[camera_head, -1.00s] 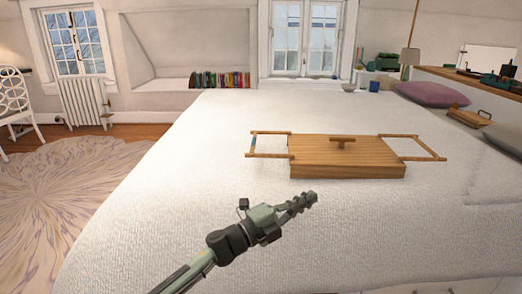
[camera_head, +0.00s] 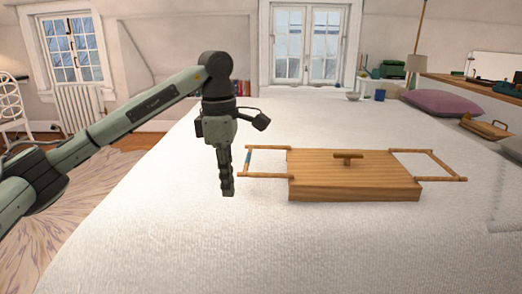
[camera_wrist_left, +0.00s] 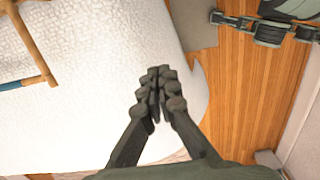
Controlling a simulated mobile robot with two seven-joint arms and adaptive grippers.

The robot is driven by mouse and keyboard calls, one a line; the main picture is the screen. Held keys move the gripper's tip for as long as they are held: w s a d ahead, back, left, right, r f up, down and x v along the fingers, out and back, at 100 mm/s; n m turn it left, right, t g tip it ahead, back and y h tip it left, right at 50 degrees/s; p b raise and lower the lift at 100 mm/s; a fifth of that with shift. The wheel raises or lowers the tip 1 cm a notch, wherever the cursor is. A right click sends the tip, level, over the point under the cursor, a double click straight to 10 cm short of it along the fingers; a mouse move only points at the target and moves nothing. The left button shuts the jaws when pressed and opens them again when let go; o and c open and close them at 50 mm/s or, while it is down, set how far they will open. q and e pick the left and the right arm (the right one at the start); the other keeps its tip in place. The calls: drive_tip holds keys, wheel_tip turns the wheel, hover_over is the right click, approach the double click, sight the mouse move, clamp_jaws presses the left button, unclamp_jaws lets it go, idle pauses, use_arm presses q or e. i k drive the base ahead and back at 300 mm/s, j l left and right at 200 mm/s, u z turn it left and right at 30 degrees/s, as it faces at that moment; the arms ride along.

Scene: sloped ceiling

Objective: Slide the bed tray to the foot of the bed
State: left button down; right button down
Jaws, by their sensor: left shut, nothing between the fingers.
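The wooden bed tray (camera_head: 352,177) lies on the white bed (camera_head: 330,245), right of centre in the head view. It has a small T-shaped handle (camera_head: 348,156) on top and a rod frame at each end. The left frame (camera_head: 268,147) has a blue band, which also shows on the tray's frame in the left wrist view (camera_wrist_left: 38,55). My left gripper (camera_head: 228,193) points down just left of this frame, shut and empty. Its closed fingers show in the wrist view (camera_wrist_left: 158,85). My right gripper is out of view.
A mauve pillow (camera_head: 443,103) and a smaller wooden tray (camera_head: 485,127) lie at the bed's right side. The bedding left of and in front of the tray is clear. A patterned rug (camera_head: 70,240) lies left of the bed; wooden floor (camera_wrist_left: 258,90) shows in the wrist view.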

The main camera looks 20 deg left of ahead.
sight(319, 176)
drive_tip(key=i, duration=1.1)
